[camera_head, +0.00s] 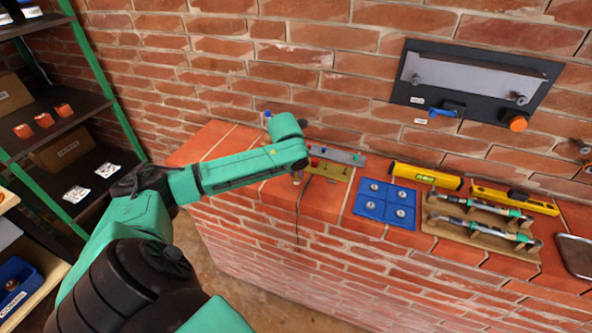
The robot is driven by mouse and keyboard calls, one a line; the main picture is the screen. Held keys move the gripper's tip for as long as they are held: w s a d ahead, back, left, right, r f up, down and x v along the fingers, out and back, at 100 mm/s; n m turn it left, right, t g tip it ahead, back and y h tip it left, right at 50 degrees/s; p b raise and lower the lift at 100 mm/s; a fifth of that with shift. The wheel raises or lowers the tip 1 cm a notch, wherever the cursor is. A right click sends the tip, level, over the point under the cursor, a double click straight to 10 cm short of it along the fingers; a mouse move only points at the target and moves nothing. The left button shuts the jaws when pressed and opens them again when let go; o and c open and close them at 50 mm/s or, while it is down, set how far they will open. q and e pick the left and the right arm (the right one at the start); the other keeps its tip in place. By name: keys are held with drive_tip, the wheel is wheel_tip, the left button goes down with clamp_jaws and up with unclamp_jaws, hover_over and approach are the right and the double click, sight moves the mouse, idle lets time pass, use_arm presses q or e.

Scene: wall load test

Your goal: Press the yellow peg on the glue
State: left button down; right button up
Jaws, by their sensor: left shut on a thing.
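My left arm reaches in from the left over the brick ledge, and its green end (286,127) is close to the wall. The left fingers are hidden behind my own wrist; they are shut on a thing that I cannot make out. A small blue thing (268,114) shows just left of the wrist, near the wall. I cannot make out the yellow peg or the glue. A yellowish board (335,172) with small red and green parts lies on the ledge just right of my wrist, partly hidden by it. My right gripper is not in view.
On the ledge are a blue tray (363,209) with several round metal parts, a yellow level (425,177), another yellow tool (515,199) and a wooden holder (445,228) with two wrenches. A dark panel (470,78) hangs on the wall. A green-posted shelf (103,90) stands left.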

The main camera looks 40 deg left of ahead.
use_arm(q)
drive_tip(key=shift+f, duration=0.4)
drive_tip(key=shift+r+p, duration=0.1)
drive_tip(key=shift+p, duration=0.35)
idle(0.4)
drive_tip(key=shift+f, duration=0.4)
